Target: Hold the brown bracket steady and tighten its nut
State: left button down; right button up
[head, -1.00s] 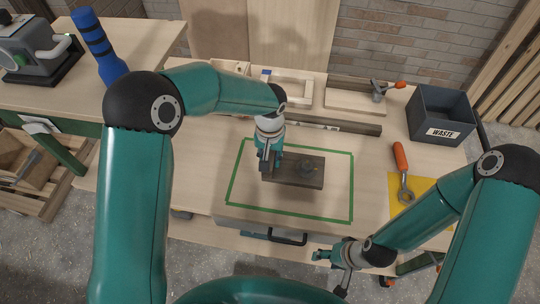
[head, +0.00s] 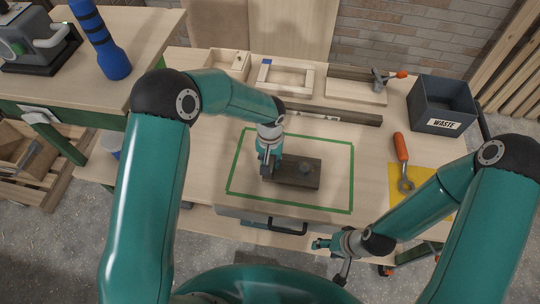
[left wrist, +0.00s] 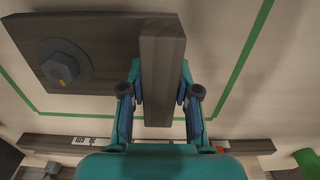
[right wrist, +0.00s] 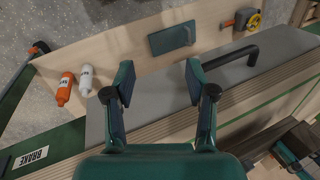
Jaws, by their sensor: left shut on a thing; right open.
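The brown bracket (head: 311,180) lies on the workbench inside a green taped rectangle. Its nut (left wrist: 60,68) sits on a round washer on the flat plate, and also shows in the head view (head: 305,169). My left gripper (head: 266,172) is shut on the bracket's upright flange, with a finger on each side in the left wrist view (left wrist: 161,85). My right gripper (head: 318,243) is open and empty at the bench's front edge, away from the bracket. An orange-handled wrench (head: 401,148) lies at the right, its ring end over a yellow mat (head: 430,193).
A dark waste bin (head: 443,103) stands at the back right. A clamp (head: 380,82), wooden frame (head: 285,77) and long rail line the back. A black drawer handle (head: 288,229) juts from the front, below the bracket. Bench between bracket and wrench is clear.

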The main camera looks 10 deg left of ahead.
pick_arm(q)
jog(key=shift+f, duration=0.55)
jog(key=shift+f, duration=0.3)
jog(key=shift+f, duration=0.2)
dwell(0.6)
dwell(0.9)
pick_arm(e)
jog(key=shift+o, duration=0.6)
jog(key=shift+a, duration=0.1)
